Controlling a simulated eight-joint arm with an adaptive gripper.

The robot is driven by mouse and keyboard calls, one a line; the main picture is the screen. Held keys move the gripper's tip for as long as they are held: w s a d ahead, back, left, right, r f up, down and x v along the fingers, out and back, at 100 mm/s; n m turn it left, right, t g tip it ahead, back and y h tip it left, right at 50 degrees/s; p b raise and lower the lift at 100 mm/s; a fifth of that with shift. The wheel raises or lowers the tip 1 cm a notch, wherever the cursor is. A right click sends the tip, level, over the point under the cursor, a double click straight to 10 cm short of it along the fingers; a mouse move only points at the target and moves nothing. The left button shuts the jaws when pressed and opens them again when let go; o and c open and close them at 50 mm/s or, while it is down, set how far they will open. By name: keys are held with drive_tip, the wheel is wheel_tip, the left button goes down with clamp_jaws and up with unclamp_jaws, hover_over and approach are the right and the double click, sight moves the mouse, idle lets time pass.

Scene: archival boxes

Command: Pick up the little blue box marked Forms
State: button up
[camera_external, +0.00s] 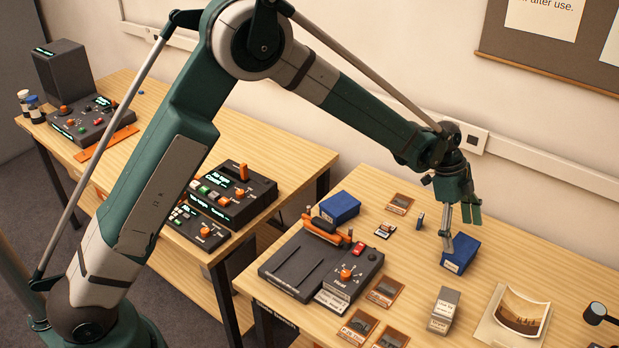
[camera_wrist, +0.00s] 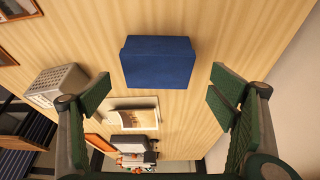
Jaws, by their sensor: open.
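A small blue box (camera_external: 460,254) with a pale label on its front sits on the right-hand table in the external view. The label is too small to read. My gripper (camera_external: 459,230) is above this box, pointing down, and one finger overlaps it in the picture. In the wrist view a plain blue box (camera_wrist: 158,63) lies ahead of my open gripper (camera_wrist: 160,92), centred between the spread fingers, with no label showing. The gripper holds nothing. A second blue box (camera_external: 340,207) stands further left, behind the dark device.
A grey-white box (camera_external: 443,310) stands in front of the near blue box; it also shows in the wrist view (camera_wrist: 57,86). A photo print (camera_external: 520,312) lies to the right. A dark device (camera_external: 318,266) and framed slides (camera_external: 385,292) are left. Bare tabletop lies right of the blue box.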

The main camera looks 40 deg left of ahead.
sight(461, 246)
drive_tip(key=shift+s+b+x, duration=0.2)
drive_tip(key=shift+b+x, duration=0.2)
drive_tip(key=shift+x, duration=2.15)
drive_tip(key=shift+a, duration=0.1)
drive_tip(key=shift+c, duration=0.2)
drive_tip(key=c, duration=1)
